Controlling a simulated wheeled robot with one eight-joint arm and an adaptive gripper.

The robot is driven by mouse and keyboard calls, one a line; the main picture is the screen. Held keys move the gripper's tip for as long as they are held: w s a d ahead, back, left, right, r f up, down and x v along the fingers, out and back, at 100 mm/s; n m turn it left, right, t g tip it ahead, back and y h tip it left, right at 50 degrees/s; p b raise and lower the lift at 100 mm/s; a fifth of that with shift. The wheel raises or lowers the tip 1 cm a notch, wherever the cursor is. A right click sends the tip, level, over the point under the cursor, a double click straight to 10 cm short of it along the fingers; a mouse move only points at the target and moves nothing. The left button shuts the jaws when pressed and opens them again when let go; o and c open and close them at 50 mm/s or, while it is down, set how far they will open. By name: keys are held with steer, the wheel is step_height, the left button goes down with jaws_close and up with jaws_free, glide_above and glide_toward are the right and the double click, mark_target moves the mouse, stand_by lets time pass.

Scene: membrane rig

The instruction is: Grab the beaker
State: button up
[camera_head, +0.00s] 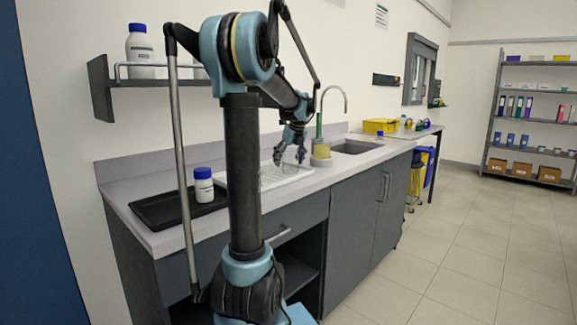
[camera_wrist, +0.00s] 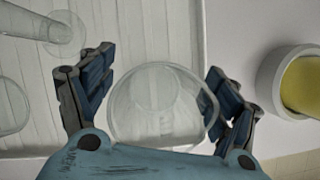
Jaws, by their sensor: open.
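The clear glass beaker (camera_wrist: 158,108) shows in the wrist view between the two fingers of my gripper (camera_wrist: 155,92). The fingers are open, one on each side of the beaker. The right finger is close to its wall; I cannot tell whether it touches. In the head view my gripper (camera_head: 290,155) points down above the white ribbed tray (camera_head: 300,170) on the counter. The beaker is too faint there to make out clearly.
Other clear glassware (camera_wrist: 62,32) lies at the left in the wrist view. A holder with yellow contents (camera_head: 321,152) stands right of my gripper, near the sink (camera_head: 355,146).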

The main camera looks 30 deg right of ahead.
steer(key=c, duration=1.2)
